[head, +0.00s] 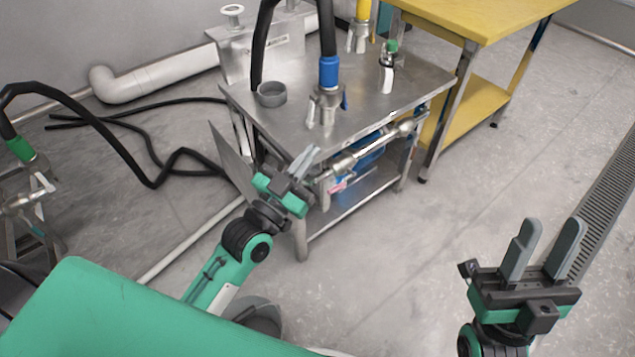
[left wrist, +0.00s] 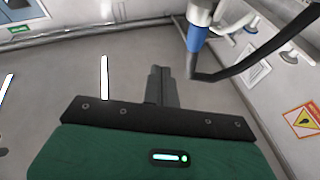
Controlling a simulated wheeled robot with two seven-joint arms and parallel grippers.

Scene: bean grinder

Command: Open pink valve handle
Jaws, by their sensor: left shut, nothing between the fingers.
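The pink valve handle (head: 338,187) is small in the head view, below the metal pipe (head: 362,153) at the front of the steel table (head: 405,92). My left gripper (head: 305,158) is just left of the handle and above it in the picture, by the table's front edge. Its fingers are shut and empty; they also show shut in the left wrist view (left wrist: 160,84). I cannot tell its exact distance from the handle, which does not show in the left wrist view. My right gripper (head: 551,240) is open and empty over the floor at the right.
A blue hose fitting (head: 328,75), a grey cup (head: 271,94) and a green-capped bottle (head: 387,70) stand on the steel table. A yellow table (head: 485,15) is behind it at the right. Black hoses (head: 110,140) lie on the left floor. The floor at centre right is clear.

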